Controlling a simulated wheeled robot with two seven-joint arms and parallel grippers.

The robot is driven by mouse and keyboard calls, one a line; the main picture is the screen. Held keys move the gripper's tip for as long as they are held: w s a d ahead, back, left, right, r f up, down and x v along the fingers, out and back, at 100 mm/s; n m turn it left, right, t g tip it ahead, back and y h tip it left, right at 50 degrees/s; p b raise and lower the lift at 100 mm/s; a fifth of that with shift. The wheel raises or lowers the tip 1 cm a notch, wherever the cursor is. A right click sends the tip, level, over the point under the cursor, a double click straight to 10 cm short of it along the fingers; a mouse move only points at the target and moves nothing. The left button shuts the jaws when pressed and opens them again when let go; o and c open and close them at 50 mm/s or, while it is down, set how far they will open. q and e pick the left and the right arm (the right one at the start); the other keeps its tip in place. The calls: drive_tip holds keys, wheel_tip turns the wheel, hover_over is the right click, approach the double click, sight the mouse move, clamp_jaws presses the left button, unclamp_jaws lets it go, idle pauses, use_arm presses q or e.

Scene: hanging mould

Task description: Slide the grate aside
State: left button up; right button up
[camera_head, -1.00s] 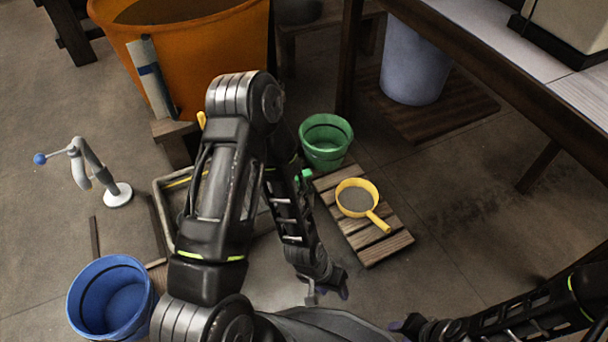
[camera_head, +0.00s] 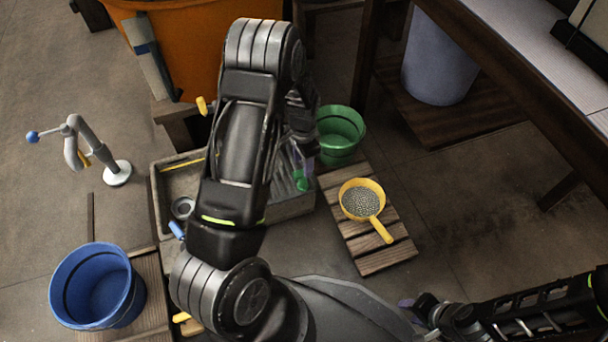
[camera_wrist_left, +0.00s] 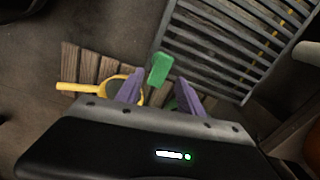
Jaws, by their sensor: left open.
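The grate (camera_wrist_left: 238,45) is a grey slatted panel at the upper right of the left wrist view. In the head view my left arm hides most of it, where it lies over a grey box (camera_head: 290,210). Its apparent green handle (camera_head: 300,181) sticks up near the box's right end and also shows in the left wrist view (camera_wrist_left: 160,68). My left gripper (camera_wrist_left: 158,92) is open, its purple fingers on either side of the handle in that picture; contact cannot be told. In the head view the left gripper (camera_head: 304,155) is just above the handle. My right gripper (camera_head: 418,308) is low at the right.
A green bucket (camera_head: 341,135) stands just right of the box. A yellow scoop (camera_head: 362,200) with grey grains lies on a wooden pallet (camera_head: 385,259). A blue bucket (camera_head: 97,287) and a grey stand (camera_head: 118,172) are at the left. An orange tub (camera_head: 190,50) stands behind.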

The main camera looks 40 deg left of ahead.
sight(303, 177)
use_arm(q)
wheel_tip(303, 177, down, 8)
drive_tip(key=b, duration=0.3)
drive_tip(key=shift+r, duration=0.2)
drive_tip(key=shift+c, duration=0.4)
clamp_jaws()
idle(0.8)
